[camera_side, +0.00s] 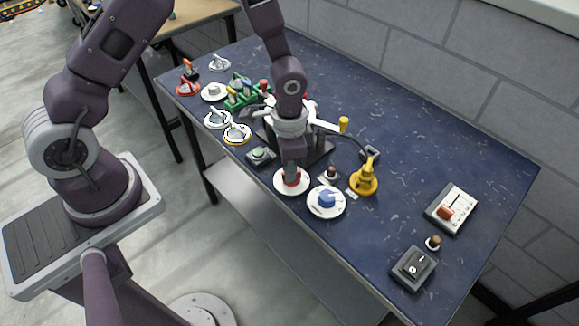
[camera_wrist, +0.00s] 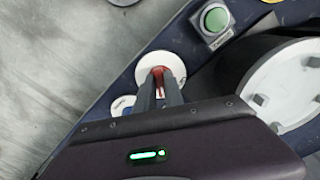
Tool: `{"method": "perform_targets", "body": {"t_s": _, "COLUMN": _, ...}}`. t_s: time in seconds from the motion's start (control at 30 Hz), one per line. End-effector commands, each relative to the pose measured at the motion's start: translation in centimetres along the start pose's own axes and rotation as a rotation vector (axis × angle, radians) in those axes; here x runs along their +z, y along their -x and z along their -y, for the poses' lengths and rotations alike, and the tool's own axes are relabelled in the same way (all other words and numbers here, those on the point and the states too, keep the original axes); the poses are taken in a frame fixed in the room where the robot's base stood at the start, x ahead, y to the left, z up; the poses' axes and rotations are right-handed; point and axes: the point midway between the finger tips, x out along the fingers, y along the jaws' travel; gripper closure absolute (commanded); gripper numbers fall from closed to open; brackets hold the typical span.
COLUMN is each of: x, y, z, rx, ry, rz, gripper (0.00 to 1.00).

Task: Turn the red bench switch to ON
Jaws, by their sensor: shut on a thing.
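A red knob (camera_side: 291,178) stands on a round white dial plate (camera_side: 281,188) near the front edge of the blue bench. My gripper (camera_side: 292,172) reaches straight down onto this knob and hides most of it in the side view. In the wrist view my gripper (camera_wrist: 160,88) is shut on the red knob (camera_wrist: 157,72), with its white plate (camera_wrist: 147,62) around it. The fingers and the gripper body hide part of the plate, and I cannot read any marking or the knob's pointing direction.
A blue knob (camera_side: 327,198) on a white plate sits close to the right. A yellow device (camera_side: 364,178), a small toggle (camera_side: 330,174) and a green button (camera_side: 260,154) are nearby. A black rocker switch (camera_side: 413,268) and a white box with an orange control (camera_side: 452,209) lie farther right.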

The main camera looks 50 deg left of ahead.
Motion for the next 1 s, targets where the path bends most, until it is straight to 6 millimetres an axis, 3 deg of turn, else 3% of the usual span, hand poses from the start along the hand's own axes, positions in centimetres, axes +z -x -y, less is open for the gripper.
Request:
{"method": "perform_targets", "body": {"t_s": 0.27, "x": 0.0, "y": 0.1, "z": 0.0, "rx": -0.001, "ry": 0.0, "rz": 0.0, "gripper": 1.0}}
{"method": "perform_targets", "body": {"t_s": 0.3, "x": 0.0, "y": 0.1, "z": 0.0, "rx": -0.001, "ry": 0.0, "rz": -0.001, "gripper": 0.8}}
{"method": "perform_targets", "body": {"t_s": 0.4, "x": 0.0, "y": 0.1, "z": 0.0, "rx": -0.001, "ry": 0.0, "rz": 0.0, "gripper": 0.65}}
{"method": "perform_targets", "body": {"t_s": 0.7, "x": 0.0, "y": 0.3, "z": 0.0, "rx": -0.001, "ry": 0.001, "rz": -0.001, "gripper": 0.65}}
{"method": "perform_targets", "body": {"t_s": 1.0, "x": -0.1, "y": 6.0, "z": 0.1, "rx": -0.002, "ry": 0.001, "rz": -0.004, "gripper": 0.65}}
